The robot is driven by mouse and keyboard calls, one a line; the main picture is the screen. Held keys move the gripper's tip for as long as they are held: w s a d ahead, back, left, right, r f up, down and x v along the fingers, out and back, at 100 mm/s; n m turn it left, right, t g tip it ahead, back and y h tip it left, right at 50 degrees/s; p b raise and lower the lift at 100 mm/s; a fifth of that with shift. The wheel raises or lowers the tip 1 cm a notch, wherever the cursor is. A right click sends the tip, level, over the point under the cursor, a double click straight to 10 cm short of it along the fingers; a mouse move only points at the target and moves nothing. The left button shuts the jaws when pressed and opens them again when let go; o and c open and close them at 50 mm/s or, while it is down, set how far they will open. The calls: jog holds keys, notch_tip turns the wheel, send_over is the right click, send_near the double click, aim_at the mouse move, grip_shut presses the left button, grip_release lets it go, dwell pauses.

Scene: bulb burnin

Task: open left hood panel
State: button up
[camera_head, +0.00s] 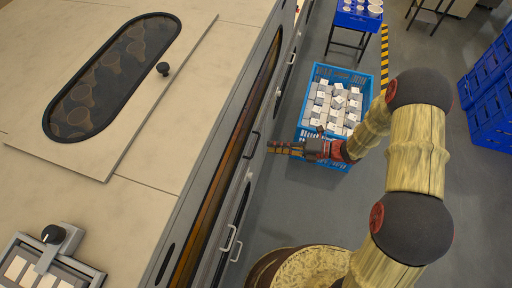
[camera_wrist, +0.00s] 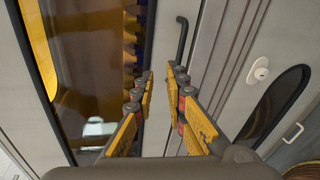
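The machine's side (camera_head: 215,185) carries a long hood panel with an amber window (camera_head: 232,160); it fills the left of the wrist view (camera_wrist: 90,75). A black bar handle (camera_head: 252,144) sits beside this window, and in the wrist view it stands upright (camera_wrist: 182,40) just beyond my fingertips. I cannot tell for certain which panel is the left one. The hood looks closed. My gripper (camera_head: 270,147) is just right of the handle in the head view. In the wrist view my gripper (camera_wrist: 160,72) is open and empty, with its fingers apart; no contact with the handle is visible.
White handles (camera_head: 229,239) sit on lower doors. A blue crate of white boxes (camera_head: 312,78) stands on the floor behind my gripper. Farther are a blue tray stand (camera_head: 345,20) and stacked blue crates (camera_head: 490,85).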

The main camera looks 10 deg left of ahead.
aim_at(256, 145)
jog(key=a+f+m+b, duration=0.1)
jog(key=a, duration=0.1)
jog(key=w+a+f+m, duration=0.1)
jog(key=a+f, duration=0.1)
jog(key=a, duration=0.1)
jog(key=a+f+t+b, duration=0.1)
jog(key=a+f, duration=0.1)
jog(key=shift+w+a+m+b, duration=0.15)
jog(key=shift+a+m+b, duration=0.15)
jog(key=shift+a+m, duration=0.1)
grip_shut()
jog(key=shift+d, duration=0.2)
dwell(0.6)
